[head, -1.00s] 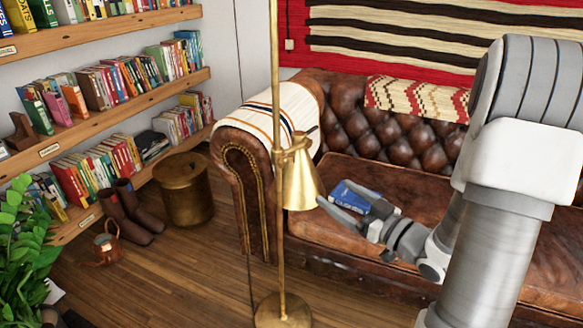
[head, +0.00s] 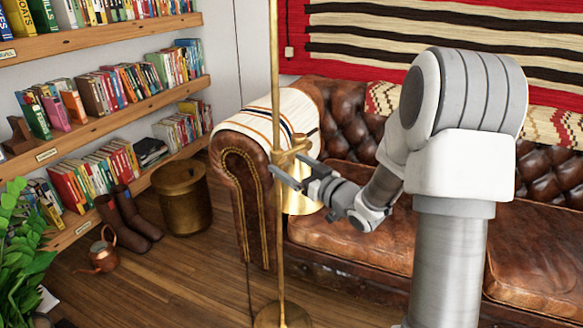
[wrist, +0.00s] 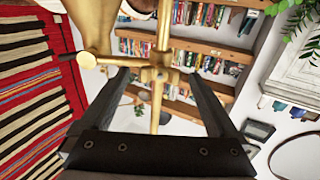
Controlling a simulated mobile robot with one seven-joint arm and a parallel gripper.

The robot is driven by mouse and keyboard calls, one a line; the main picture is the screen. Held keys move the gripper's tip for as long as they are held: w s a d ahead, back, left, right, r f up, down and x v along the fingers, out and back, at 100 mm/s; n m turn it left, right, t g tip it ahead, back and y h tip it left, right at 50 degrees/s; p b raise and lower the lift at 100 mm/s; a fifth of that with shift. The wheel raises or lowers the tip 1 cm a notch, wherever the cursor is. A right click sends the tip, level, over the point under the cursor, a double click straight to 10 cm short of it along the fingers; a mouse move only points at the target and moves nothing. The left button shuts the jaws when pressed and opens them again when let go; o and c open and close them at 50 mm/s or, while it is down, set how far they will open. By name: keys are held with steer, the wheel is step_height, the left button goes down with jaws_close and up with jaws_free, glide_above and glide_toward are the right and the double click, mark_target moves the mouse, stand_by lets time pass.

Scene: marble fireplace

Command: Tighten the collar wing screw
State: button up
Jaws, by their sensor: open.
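The brass floor lamp's pole (head: 275,80) stands upright in front of the sofa arm. Its collar (head: 291,157) carries the bell-shaped brass shade (head: 299,203). My gripper (head: 286,166) is open at collar height, its fingers pointing left towards the pole and partly covering the shade. In the wrist view, the brass joint (wrist: 152,75) on the pole appears between my two spread fingertips, with a side arm running left to the shade (wrist: 92,22). I see no finger clearly touching it. I cannot surely pick out the wing screw from the other small brass parts.
A brown leather sofa (head: 350,240) with a striped throw (head: 268,118) stands behind the lamp. Bookshelves (head: 110,120), a brass bin (head: 182,197), boots (head: 128,222) and a copper watering can (head: 103,252) are at left. The wooden floor (head: 195,275) left of the pole is clear.

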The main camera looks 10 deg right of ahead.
steer(key=c, duration=1.4)
steer(key=shift+m+p, duration=0.3)
steer(key=shift+p, duration=0.05)
steer(key=m+p, duration=0.3)
steer(key=shift+r, duration=0.2)
steer(key=m+p, duration=0.5)
steer(key=shift+d+m, duration=0.1)
steer(key=shift+m, duration=0.3)
steer(key=m+p, duration=0.4)
steer(key=shift+f+m, duration=0.15)
steer(key=shift+m, duration=0.15)
steer(key=shift+f+m+p, duration=0.2)
steer(key=shift+m+p, duration=1.15)
steer(key=shift+m, duration=0.55)
